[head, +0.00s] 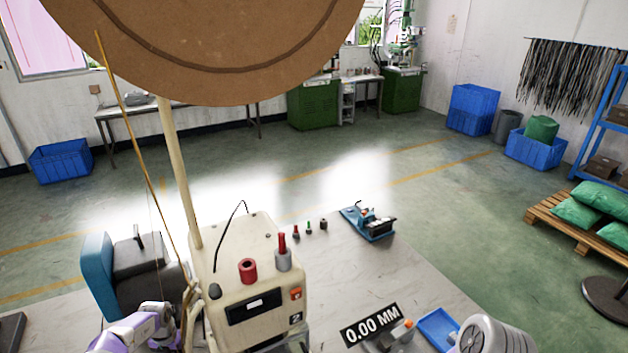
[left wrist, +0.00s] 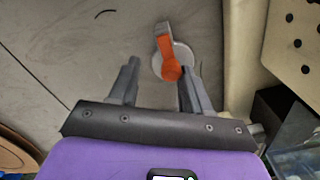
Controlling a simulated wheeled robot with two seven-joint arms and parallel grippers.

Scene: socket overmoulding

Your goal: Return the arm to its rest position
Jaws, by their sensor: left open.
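My left arm (head: 145,328), purple and white, comes in at the bottom left of the head view, beside the cream machine (head: 255,275). Its gripper is not clearly seen there. In the left wrist view my left gripper (left wrist: 159,68) is open, with two grey fingers apart and nothing held between them. An orange lever on a round grey base (left wrist: 172,55) shows beyond the fingertips, partly between them in the picture. I cannot tell its distance from the fingers.
A large brown disc (head: 205,50) hangs over the top of the head view. A blue and black unit (head: 125,270) stands left of the machine. A blue fixture (head: 370,223), a 0.00 MM display (head: 372,325) and a blue tray (head: 438,328) are on the right. The table's middle right is clear.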

